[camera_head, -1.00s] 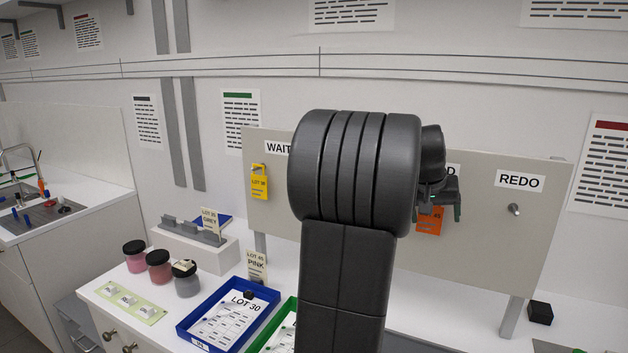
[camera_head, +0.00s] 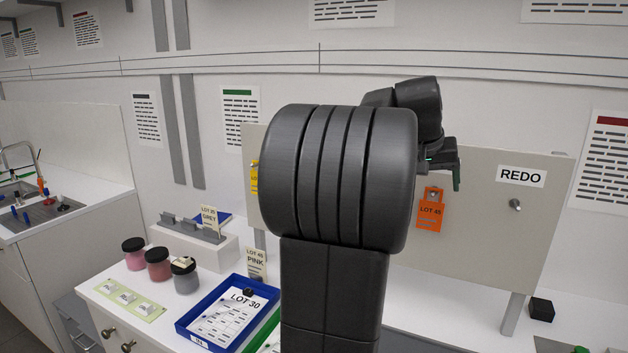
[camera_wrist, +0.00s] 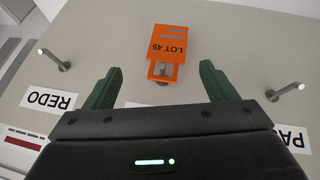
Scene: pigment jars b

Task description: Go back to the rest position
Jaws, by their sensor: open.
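My gripper (camera_wrist: 160,88) is open and empty in the wrist view, its two green fingers apart. An orange tag marked LOT 45 (camera_wrist: 169,50) hangs on a peg of the grey board, beyond the fingertips and apart from them. The same orange tag shows in the head view (camera_head: 431,212), just below my gripper (camera_head: 448,172). In the head view my arm hides the middle of the board, and the gripper is seen only in part.
The board (camera_head: 480,240) has an empty peg under a REDO sign (camera_head: 521,176). A yellow tag (camera_head: 254,178) is partly hidden by my arm. On the counter are a blue tray (camera_head: 186,325), several jars (camera_head: 158,264) and a black block (camera_head: 541,309).

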